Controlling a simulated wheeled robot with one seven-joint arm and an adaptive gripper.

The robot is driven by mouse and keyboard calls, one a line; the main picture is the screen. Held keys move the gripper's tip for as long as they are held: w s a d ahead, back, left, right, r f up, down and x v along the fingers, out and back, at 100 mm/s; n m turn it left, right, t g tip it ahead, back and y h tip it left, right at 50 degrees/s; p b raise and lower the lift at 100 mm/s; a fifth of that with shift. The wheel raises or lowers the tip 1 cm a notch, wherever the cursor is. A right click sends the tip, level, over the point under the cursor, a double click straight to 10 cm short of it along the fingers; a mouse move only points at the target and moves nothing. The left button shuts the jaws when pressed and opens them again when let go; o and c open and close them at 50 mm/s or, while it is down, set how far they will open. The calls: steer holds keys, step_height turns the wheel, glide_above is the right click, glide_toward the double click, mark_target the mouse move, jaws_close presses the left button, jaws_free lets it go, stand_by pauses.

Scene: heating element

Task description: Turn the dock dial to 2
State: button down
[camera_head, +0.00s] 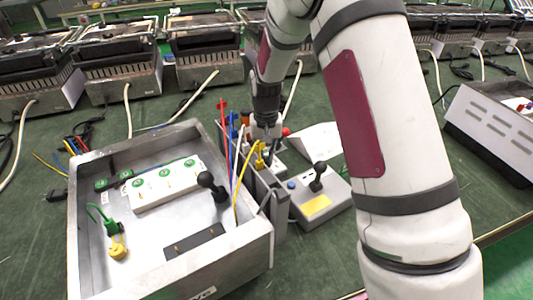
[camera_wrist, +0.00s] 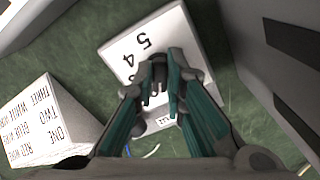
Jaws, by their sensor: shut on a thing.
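The dock dial (camera_wrist: 158,70) is a dark knob on a white box face (camera_wrist: 118,47) in the wrist view. The printed digits 5 and 4 show on its upper left, upside down or tilted. My gripper (camera_wrist: 160,92) has its two teal-padded fingers closed around the knob. The fingers hide much of the dial and the other digits, so I cannot tell which number it points to. In the head view my gripper (camera_head: 265,128) reaches down behind the metal tray, and the dial is hidden there.
A white block with printed wire labels (camera_wrist: 45,125) stands left in the wrist view. In the head view, a metal tray (camera_head: 85,225) with sockets and a black-knobbed lever is at left. Upright coloured wires (camera_head: 222,120) and a joystick box (camera_head: 335,205) stand close to my gripper.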

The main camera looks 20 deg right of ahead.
mark_target(265, 159)
steer(key=shift+w+r+m+p, duration=0.1)
steer(key=shift+m+p, duration=0.4)
steer(key=shift+m, duration=0.9)
steer(key=c, duration=1.6)
jaws_free()
steer(key=shift+c, duration=0.2)
step_height(265, 159, up, 12)
